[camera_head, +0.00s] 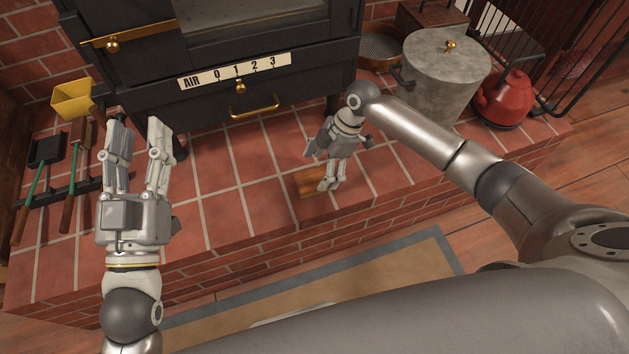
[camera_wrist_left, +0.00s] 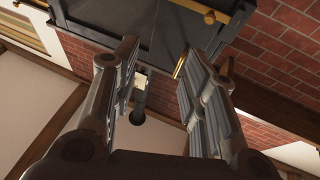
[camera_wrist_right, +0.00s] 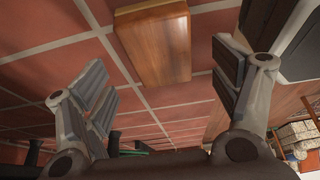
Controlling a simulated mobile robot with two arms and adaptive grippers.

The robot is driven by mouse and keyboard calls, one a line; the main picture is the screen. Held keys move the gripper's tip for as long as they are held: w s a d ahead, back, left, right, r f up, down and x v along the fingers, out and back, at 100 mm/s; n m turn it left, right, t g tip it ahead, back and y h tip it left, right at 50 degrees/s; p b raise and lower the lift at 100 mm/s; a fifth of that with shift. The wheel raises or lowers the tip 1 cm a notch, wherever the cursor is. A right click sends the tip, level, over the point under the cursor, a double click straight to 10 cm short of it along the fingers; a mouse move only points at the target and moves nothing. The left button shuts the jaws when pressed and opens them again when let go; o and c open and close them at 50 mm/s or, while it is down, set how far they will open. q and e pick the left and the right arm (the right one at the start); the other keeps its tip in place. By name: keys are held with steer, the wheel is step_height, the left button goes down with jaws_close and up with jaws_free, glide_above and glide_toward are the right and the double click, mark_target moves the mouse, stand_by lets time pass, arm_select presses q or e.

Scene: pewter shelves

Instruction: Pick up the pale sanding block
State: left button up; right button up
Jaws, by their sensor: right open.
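A wooden block (camera_head: 310,184) lies on the red brick hearth near its front edge. It looks warm orange-brown rather than pale. In the right wrist view the block (camera_wrist_right: 155,42) is at the top middle, past the gap between the fingers. My right gripper (camera_head: 322,168) is just above and beside the block and partly covers it in the head view. Its fingers (camera_wrist_right: 160,75) are apart with nothing between them. My left gripper (camera_head: 138,125) is over the hearth's left side, open and empty; its parted fingers also show in the left wrist view (camera_wrist_left: 160,62).
A black stove (camera_head: 210,95) stands behind the hearth. A lidded grey pot (camera_head: 445,85) and red kettle (camera_head: 506,98) are at right. Hearth tools (camera_head: 40,160) and a yellow scoop (camera_head: 72,98) are at left. Bare hearth tiles (camera_head: 235,185) lie between the grippers.

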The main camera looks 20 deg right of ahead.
mark_target(316, 177)
steer(key=b+x, duration=0.1)
steer(key=x, duration=0.1)
steer(key=shift+s+a+f, duration=0.1)
steer(key=shift+f, duration=0.25)
arm_select(q)
steer(key=s+r+t+h, duration=0.1)
steer(key=s+r+t, duration=0.2)
steer(key=r+t, duration=0.1)
steer(key=shift+r, duration=0.75)
arm_select(e)
steer(key=shift+a+f, duration=0.1)
steer(key=shift+f, duration=0.15)
arm_select(q)
steer(key=shift+w+f+g, duration=0.2)
steer(key=shift+f+g, duration=0.1)
steer(key=shift+f, duration=0.2)
arm_select(e)
steer(key=shift+f, duration=0.25)
steer(key=shift+c, duration=1.1)
steer(key=c, duration=0.9)
arm_select(q)
steer(key=shift+r, duration=0.1)
steer(key=shift+r, duration=0.1)
arm_select(e)
steer(key=shift+r, duration=0.1)
